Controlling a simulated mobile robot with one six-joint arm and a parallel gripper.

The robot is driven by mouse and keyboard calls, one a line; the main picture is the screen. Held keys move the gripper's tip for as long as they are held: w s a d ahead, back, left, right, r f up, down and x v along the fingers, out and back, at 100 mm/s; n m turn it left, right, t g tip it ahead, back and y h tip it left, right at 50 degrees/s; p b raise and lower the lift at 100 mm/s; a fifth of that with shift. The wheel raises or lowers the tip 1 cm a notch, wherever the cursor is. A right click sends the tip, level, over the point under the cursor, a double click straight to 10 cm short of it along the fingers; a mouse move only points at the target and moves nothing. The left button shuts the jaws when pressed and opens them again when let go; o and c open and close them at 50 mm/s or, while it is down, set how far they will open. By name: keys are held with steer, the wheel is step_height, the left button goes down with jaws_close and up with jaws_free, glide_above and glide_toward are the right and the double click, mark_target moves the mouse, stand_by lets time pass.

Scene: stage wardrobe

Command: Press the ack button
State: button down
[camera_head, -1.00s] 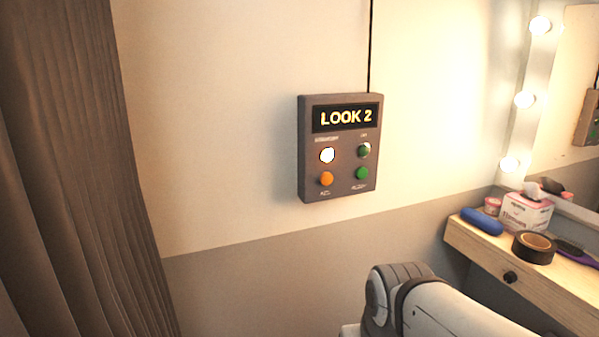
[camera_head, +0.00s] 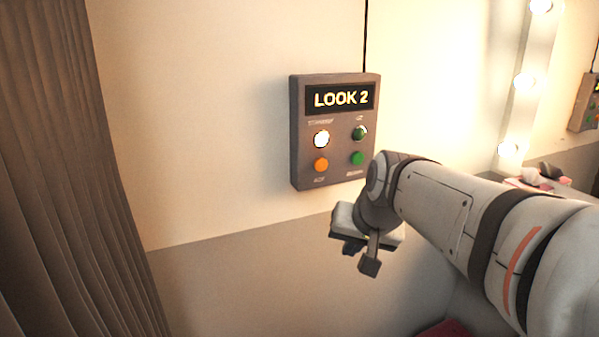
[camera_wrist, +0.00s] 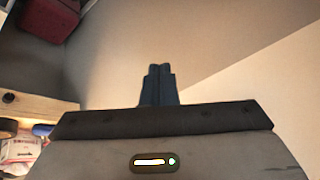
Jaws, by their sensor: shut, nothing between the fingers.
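A grey-brown control panel (camera_head: 335,187) hangs on the wall and its display (camera_head: 340,98) reads "LOOK 2". It has a lit white lamp (camera_head: 321,139) at upper left, a dark green one (camera_head: 360,132) at upper right, an orange button (camera_head: 321,165) at lower left and a green button (camera_head: 357,158) at lower right. The labels are too small to read surely, so I cannot tell which is ack. My gripper (camera_head: 368,266) is below and right of the panel, apart from it. In the wrist view its fingers (camera_wrist: 158,84) are shut together and empty, with the panel out of sight.
A brown curtain (camera_head: 60,170) hangs at the left. A wooden dressing table (camera_wrist: 40,105) holds a tissue box (camera_wrist: 18,152), a blue item (camera_wrist: 42,130) and dark tape (camera_wrist: 7,127). A dark red box (camera_wrist: 50,18) shows beyond it. The wall left of the panel is clear.

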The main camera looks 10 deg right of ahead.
mark_target(321, 165)
steer(key=w+d+r+m+t+b, duration=0.1)
steer(key=w+d+r+m+t, duration=0.1)
steer(key=w+r, duration=0.6)
steer(key=shift+w+t+y, duration=0.3)
steer(key=shift+w+t, duration=0.2)
steer(key=shift+w, duration=0.25)
steer(key=shift+a+r, duration=0.1)
steer(key=shift+w+a+p, duration=0.45)
steer(key=shift+w+p, duration=0.15)
steer(key=shift+w, duration=0.8)
steer(key=shift+w+a+p, duration=0.4)
steer(key=shift+w+p, duration=0.2)
steer(key=shift+w, duration=0.8)
steer(key=shift+w+a+p, duration=0.45)
steer(key=shift+w+p, duration=0.15)
steer(key=shift+w, duration=0.8)
steer(key=shift+w+a, duration=0.15)
steer(key=shift+w, duration=0.15)
